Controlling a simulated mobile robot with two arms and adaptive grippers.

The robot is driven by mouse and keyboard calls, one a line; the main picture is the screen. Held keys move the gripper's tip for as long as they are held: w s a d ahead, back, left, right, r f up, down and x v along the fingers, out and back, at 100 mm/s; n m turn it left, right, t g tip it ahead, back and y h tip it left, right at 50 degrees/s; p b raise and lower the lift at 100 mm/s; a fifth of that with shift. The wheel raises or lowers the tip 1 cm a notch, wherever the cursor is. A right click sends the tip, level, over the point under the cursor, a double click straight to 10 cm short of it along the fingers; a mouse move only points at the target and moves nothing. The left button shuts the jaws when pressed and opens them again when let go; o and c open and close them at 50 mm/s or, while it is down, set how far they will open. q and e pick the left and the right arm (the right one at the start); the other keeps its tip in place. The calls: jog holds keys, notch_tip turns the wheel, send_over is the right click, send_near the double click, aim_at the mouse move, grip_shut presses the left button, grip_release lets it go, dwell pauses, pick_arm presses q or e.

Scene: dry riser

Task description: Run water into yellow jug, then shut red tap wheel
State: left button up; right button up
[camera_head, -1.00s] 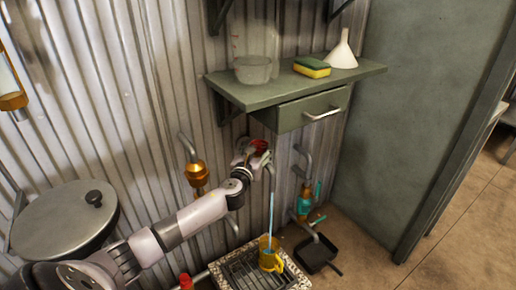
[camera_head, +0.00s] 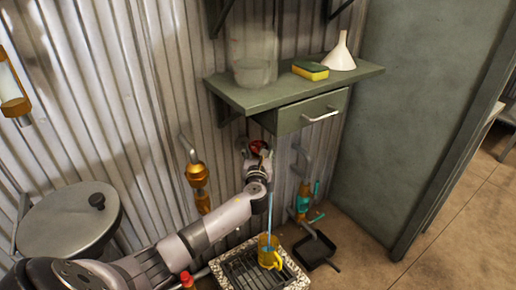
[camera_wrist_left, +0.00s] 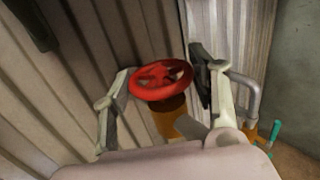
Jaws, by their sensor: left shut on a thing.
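The red tap wheel (camera_head: 258,147) is on the corrugated wall; it also shows in the left wrist view (camera_wrist_left: 160,79), on a brass body. My left gripper (camera_head: 257,158) is at the wheel, one finger on each side, shut on it. A thin blue stream of water (camera_head: 270,212) falls from the spout beneath. It runs into the yellow jug (camera_head: 267,251), which stands upright on a grated drain (camera_head: 240,272). The water level inside cannot be made out. My right gripper is not in view.
A green shelf (camera_head: 245,99) above holds a clear measuring jug (camera_head: 253,72), a sponge (camera_head: 310,70) and a white funnel (camera_head: 341,52). A teal-handled valve (camera_head: 304,203) and dark pan (camera_head: 316,251) are to the right. A round lidded pot (camera_head: 68,222) is at left.

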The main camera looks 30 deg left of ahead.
pick_arm(q)
jog(key=o, duration=1.2)
jog(key=shift+c, duration=0.2)
jog(key=v, duration=1.2)
jog(key=shift+a+f, duration=0.1)
